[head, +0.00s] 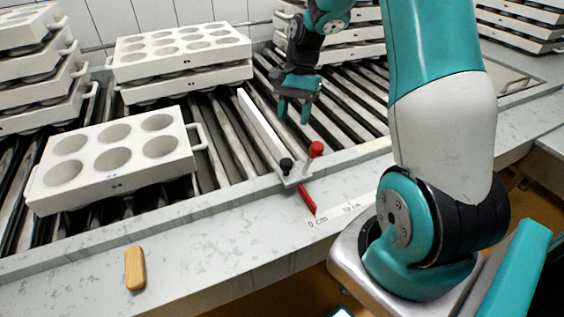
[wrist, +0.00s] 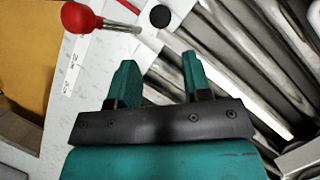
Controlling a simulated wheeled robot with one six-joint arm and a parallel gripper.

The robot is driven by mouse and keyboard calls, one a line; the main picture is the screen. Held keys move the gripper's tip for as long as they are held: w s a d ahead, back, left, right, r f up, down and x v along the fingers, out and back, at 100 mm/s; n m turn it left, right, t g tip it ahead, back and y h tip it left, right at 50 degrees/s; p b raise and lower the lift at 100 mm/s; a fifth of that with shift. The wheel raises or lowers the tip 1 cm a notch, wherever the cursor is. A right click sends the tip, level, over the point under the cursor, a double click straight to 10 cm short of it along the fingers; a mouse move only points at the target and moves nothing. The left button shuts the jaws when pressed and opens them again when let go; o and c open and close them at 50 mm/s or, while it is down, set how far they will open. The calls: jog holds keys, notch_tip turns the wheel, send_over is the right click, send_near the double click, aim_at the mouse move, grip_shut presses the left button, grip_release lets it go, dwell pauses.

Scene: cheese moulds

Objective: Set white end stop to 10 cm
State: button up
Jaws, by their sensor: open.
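The white end stop (head: 262,126) is a long white bar lying across the rollers, from the back toward the front rail. At its front end are a black knob (head: 286,165) and a red-knobbed lever (head: 316,148). A red pointer (head: 307,198) reaches over the counter to a scale strip (head: 335,215), close to its 0 cm end. My gripper (head: 293,116) is open and empty, above the rollers just right of the bar. In the wrist view the red knob (wrist: 80,17) and black knob (wrist: 160,15) lie beyond the fingers (wrist: 161,82).
A white cheese mould block (head: 115,160) sits on the rollers at left. Stacked moulds stand behind (head: 183,45) and at far left (head: 35,75). A wooden-handled item (head: 135,268) lies on the front counter (head: 215,238). Rollers right of the bar are clear.

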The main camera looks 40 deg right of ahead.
aim_at(287, 159)
jog(key=x, duration=1.1)
jog(key=shift+a+f+b, duration=0.15)
jog(key=shift+f+b, duration=0.1)
jog(key=shift+b, duration=0.05)
grip_shut()
jog(key=shift+w+r, duration=0.1)
